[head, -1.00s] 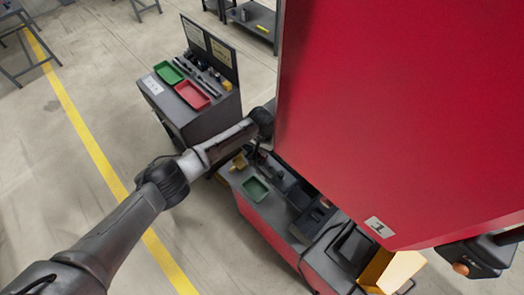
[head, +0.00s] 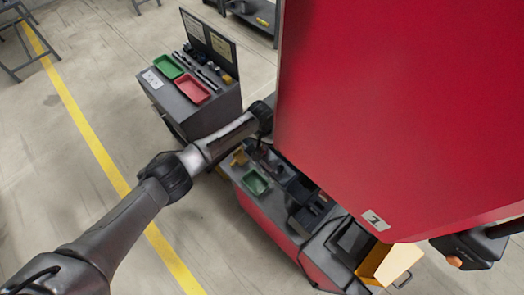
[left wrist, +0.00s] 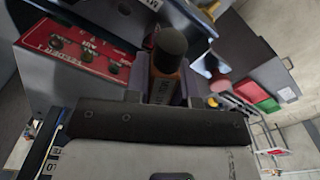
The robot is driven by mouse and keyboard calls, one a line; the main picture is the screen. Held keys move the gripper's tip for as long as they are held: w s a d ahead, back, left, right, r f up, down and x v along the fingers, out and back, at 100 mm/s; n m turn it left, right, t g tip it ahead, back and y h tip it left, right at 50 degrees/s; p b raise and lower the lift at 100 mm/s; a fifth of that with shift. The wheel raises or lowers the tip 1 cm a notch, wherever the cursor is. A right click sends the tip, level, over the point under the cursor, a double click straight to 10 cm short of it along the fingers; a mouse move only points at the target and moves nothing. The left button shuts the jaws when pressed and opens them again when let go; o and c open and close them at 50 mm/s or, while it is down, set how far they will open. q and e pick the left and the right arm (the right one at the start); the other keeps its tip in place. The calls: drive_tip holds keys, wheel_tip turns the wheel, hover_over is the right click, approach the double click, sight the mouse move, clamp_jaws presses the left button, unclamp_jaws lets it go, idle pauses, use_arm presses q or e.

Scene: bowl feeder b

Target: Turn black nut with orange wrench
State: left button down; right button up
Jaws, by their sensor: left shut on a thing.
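In the left wrist view my left gripper (left wrist: 165,88) is shut on an upright cylinder with a black top and orange-brown body with lettering. I take it for the orange wrench (left wrist: 166,62); its working end is hidden. In the head view my left arm reaches over the red machine's front deck, and its gripper is mostly hidden beside the large red panel. I cannot make out the black nut in either view.
A red control panel (left wrist: 85,60) marked FEEDER lies left of the gripper. The large red panel (head: 390,120) blocks the right. A green tray (head: 255,182) sits on the machine deck. A cart (head: 210,115) with a red tray (head: 192,89) and a green tray (head: 168,67) stands behind.

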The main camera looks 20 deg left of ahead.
use_arm(q)
drive_tip(key=shift+r, duration=2.25)
